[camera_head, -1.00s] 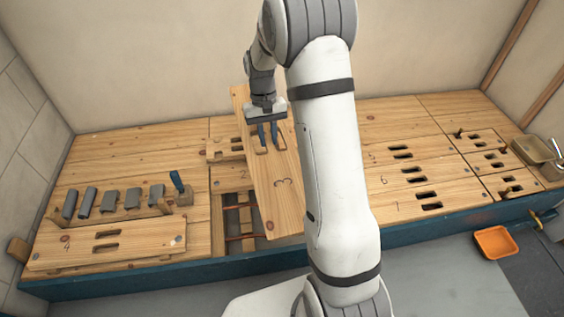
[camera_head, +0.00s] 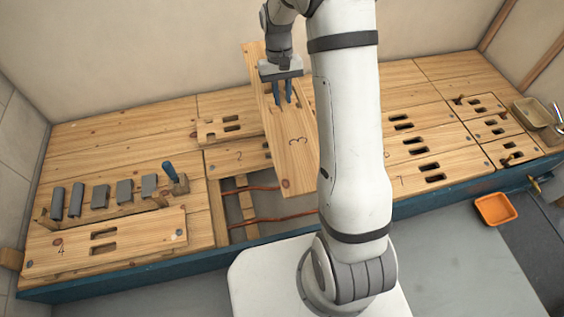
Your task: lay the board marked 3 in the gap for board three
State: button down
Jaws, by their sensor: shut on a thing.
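My gripper (camera_head: 284,92) is shut on the board marked 3 (camera_head: 298,160), a pale wooden plank with the number near its middle. The board is held above the floor and slants, its near end over the right part of an open gap (camera_head: 245,207). The gap shows dark space, a wooden strip and reddish pipes (camera_head: 280,219). The board marked 2 (camera_head: 225,160) lies at the gap's far edge. My arm hides the gap's right side and part of the floor there.
Slotted boards 6 and 7 (camera_head: 430,171) lie right of my arm. An orange tray (camera_head: 496,209) is at the lower right.

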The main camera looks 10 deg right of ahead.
jog(key=a+f+m+y, duration=0.25)
jog(key=f+m, duration=0.65)
jog(key=f, duration=0.8)
notch_tip(320, 180, down, 14)
jog(key=s+d+m+t, duration=0.2)
jog(key=m+t, duration=0.1)
jog(key=m, duration=0.6)
jog(key=shift+s+d+b, duration=0.35)
jog(key=shift+d, duration=0.05)
jog(key=shift+f+y, duration=0.15)
jog(key=shift+y, duration=0.1)
notch_tip(320, 180, down, 5)
jog(key=b, duration=0.4)
jog(key=shift+a, duration=0.1)
